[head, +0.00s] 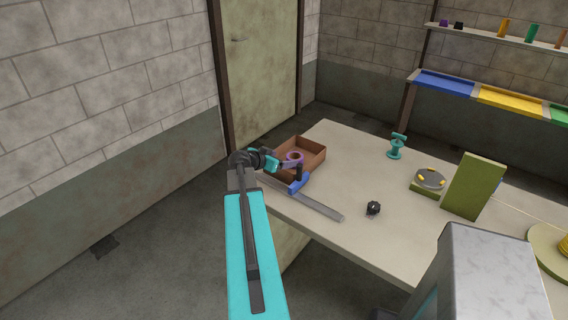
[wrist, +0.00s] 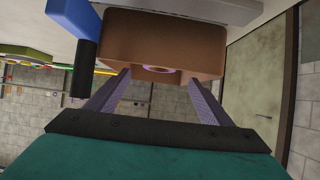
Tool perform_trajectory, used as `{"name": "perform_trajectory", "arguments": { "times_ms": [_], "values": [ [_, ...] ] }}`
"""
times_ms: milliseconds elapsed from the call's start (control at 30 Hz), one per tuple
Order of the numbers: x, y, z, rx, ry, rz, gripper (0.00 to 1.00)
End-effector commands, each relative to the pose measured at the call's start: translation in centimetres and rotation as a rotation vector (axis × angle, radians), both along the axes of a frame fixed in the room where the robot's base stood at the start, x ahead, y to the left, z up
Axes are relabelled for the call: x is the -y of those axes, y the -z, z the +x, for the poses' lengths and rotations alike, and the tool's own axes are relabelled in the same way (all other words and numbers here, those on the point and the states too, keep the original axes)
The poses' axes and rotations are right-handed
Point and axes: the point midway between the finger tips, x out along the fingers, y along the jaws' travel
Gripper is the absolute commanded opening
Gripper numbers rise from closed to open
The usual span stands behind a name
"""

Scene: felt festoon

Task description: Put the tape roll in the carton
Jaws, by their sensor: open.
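The brown open-topped carton (head: 314,160) stands near the left corner of the table. The tape roll (head: 295,156), a purple ring with a brown core, shows within the carton's outline in the head view. In the wrist view the roll (wrist: 160,69) shows just past the carton's rim, partly hidden by the carton wall (wrist: 165,40); whether it rests on the carton floor is not clear. My gripper (wrist: 158,84) is open, its fingers apart at the carton's rim with the roll seen between them. No contact with the roll is visible.
A blue-and-black tool (head: 299,184) stands close in front of the carton, beside my gripper. A grey flat strip (head: 316,205) lies along the near edge. A black knob (head: 373,208), a teal stand (head: 396,147) and a green block (head: 473,186) stand farther right.

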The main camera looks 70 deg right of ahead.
Motion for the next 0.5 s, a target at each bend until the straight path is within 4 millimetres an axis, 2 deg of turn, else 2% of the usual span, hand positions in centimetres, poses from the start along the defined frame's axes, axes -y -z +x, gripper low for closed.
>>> {"name": "perform_trajectory", "arguments": {
  "times_ms": [200, 500],
  "values": [
    [-1.12, -0.53, 0.24, -0.001, 0.000, 0.000, 0.74],
    [-1.17, -0.64, 0.31, -0.001, 0.000, 0.000, 0.74]
  ]
}}
